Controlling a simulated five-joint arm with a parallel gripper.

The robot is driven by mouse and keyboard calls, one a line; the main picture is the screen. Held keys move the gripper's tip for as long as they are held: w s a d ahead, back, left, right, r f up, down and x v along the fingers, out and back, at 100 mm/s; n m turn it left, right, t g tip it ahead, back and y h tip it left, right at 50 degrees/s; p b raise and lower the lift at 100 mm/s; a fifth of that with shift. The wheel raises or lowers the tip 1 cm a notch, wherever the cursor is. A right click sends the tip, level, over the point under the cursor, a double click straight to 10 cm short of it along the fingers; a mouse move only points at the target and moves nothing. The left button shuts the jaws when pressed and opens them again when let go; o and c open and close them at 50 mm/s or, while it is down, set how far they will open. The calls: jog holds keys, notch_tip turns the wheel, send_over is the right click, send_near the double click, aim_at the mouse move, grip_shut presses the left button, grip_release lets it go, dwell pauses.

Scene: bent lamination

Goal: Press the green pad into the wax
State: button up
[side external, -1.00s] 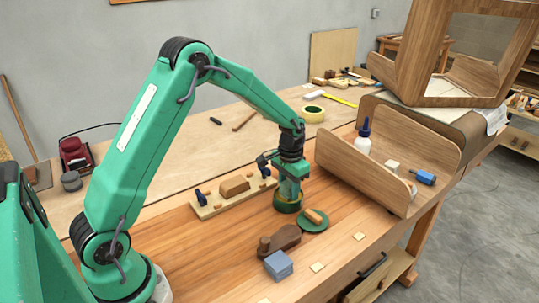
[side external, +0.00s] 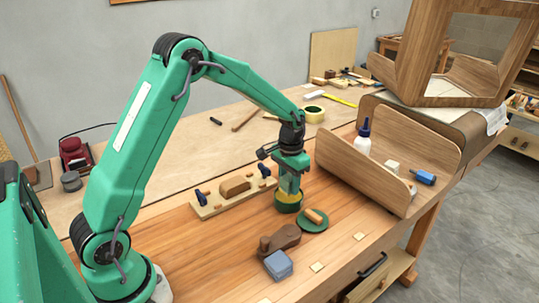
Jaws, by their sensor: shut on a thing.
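A round dark green tin (side external: 288,207) stands on the wooden bench, open at the top, with yellow wax (side external: 283,197) inside. My gripper (side external: 289,191) points down directly over the tin, its fingertips at the level of the rim. It is shut on the green pad, which I cannot clearly tell apart from the green fingers at this size. Whether the pad touches the wax is hidden by the fingers and rim.
A brown wooden tool (side external: 280,240) and blue-grey block (side external: 278,265) sit in front. A wooden rack (side external: 236,191) is behind left; a curved wooden panel (side external: 360,180) stands right.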

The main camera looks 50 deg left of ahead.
aim_at(289, 179)
jog(key=shift+r, duration=2.35)
jog(key=shift+s+d+r, duration=0.25)
jog(key=shift+r, duration=0.25)
jog(key=s+d+r, duration=0.5)
jog(key=s+r, duration=0.2)
jog(key=shift+s+r, duration=0.35)
jog(key=shift+r, duration=0.05)
